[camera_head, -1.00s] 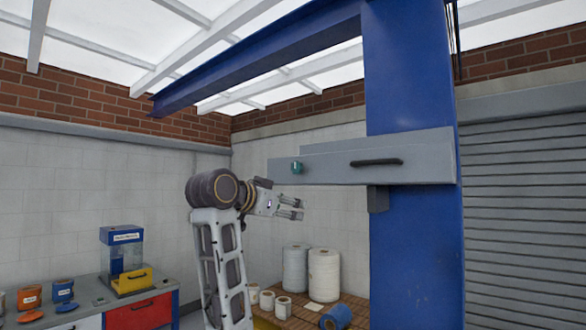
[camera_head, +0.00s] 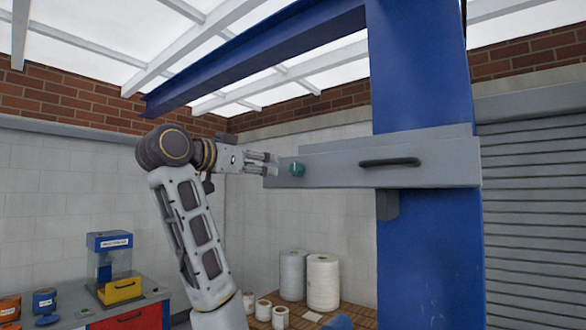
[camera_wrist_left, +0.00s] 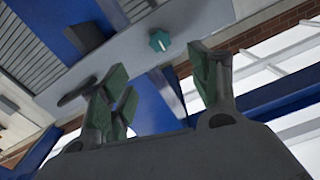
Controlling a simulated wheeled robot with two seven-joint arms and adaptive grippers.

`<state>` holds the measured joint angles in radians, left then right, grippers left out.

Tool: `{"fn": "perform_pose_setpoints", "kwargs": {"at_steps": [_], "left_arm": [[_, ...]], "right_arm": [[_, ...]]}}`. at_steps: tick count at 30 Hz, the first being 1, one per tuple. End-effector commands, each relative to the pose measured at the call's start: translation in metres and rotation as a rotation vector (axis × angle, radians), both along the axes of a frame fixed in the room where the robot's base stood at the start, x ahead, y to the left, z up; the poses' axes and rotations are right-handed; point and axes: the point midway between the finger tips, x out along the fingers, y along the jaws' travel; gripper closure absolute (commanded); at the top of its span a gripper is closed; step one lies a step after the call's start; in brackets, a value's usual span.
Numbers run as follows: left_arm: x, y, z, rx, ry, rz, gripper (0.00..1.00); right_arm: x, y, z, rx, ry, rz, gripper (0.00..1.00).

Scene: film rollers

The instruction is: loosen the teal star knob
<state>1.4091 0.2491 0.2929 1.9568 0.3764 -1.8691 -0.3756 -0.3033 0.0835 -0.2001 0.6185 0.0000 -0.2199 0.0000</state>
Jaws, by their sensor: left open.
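The teal star knob (camera_head: 297,169) sits near the left end of the grey beam (camera_head: 340,174) on the blue column. In the left wrist view the knob (camera_wrist_left: 159,41) shows its star shape with a pale line across it, beyond the fingers. My left gripper (camera_head: 277,162) is open and empty, just left of the knob in the head view. In the left wrist view the fingers of the gripper (camera_wrist_left: 165,90) stand apart, and the knob lies beyond their tips, not between them. My right gripper does not show.
A dark handle (camera_head: 390,162) juts from the beam right of the knob. The blue column (camera_head: 420,255) stands behind it. White rolls (camera_head: 322,282) stand on a wooden pallet below. A workbench with a blue machine (camera_head: 110,258) is at lower left.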

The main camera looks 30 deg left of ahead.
Motion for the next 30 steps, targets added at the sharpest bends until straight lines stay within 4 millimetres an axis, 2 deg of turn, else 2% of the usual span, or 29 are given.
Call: {"fn": "perform_pose_setpoints", "kwargs": {"at_steps": [5, 11, 21, 30], "left_arm": [[0.003, 0.0, 0.0, -0.001, 0.001, -0.001, 0.38], [0.016, -0.002, 0.001, -0.001, 0.001, -0.002, 0.38], [0.058, -0.005, 0.001, -0.002, 0.004, -0.001, 0.38], [0.097, -0.008, 0.001, -0.003, 0.004, -0.001, 0.38]], "right_arm": [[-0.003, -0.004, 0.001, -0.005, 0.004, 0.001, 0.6], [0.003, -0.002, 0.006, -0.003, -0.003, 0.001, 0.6], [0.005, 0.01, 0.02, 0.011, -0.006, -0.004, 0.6], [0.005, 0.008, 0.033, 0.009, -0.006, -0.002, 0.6]]}}
